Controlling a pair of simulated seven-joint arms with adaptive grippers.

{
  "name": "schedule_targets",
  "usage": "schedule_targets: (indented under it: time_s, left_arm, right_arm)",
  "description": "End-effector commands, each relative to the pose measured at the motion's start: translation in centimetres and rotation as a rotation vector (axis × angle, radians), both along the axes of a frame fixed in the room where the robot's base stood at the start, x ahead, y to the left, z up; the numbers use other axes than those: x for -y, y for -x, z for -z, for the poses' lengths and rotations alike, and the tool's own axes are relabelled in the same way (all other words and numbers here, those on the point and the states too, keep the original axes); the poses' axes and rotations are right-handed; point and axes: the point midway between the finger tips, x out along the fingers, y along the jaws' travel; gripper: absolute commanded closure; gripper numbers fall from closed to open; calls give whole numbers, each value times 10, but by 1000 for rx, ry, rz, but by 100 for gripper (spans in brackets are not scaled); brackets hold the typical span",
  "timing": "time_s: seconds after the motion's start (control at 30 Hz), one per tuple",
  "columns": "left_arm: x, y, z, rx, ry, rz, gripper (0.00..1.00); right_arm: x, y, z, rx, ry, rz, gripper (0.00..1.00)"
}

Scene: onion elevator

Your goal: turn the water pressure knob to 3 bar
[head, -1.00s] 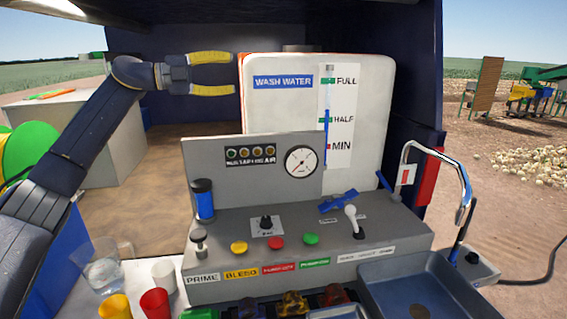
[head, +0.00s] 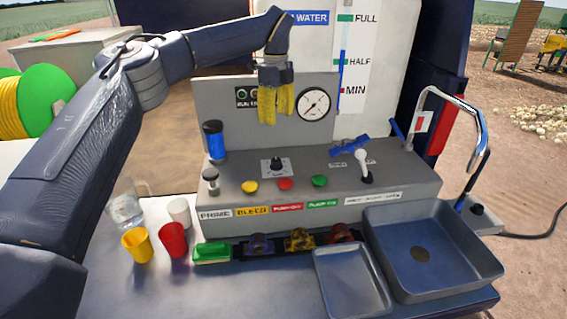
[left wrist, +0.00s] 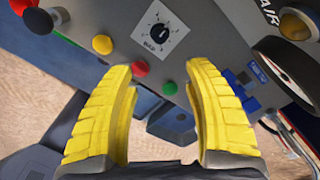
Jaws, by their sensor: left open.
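The black knob (head: 277,163) stands on a white dial plate on top of the grey control panel (head: 230,195). In the left wrist view the knob (left wrist: 156,31) and its pointer line show near the top; its small print is too small to read. A round white pressure gauge (head: 314,104) is on the upright back plate, with a dark needle; its numbers are not readable. My left gripper (head: 268,122) points down above the knob, apart from it. Its yellow fingers (left wrist: 160,70) are open and empty. My right gripper is not in view.
Yellow (head: 249,186), red (head: 285,184) and green (head: 320,181) buttons sit in front of the knob. Cups and a sink (head: 430,255) are in front.

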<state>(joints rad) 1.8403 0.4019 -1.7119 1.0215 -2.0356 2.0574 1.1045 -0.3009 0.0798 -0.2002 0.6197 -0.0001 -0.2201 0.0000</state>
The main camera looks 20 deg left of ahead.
Motion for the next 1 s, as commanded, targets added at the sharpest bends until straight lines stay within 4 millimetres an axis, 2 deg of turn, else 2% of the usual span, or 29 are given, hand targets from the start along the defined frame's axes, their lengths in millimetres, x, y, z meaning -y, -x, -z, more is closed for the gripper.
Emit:
schedule_targets:
  time_s: [0.17,0.7,1.0]
  left_arm:
    - [-1,0,21,-4,-2,0,48]
    - [0,1,118,-3,1,1,48]
    - [0,0,156,-2,0,1,48]
  right_arm:
    - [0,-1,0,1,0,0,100]
    - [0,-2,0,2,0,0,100]
    - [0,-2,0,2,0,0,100]
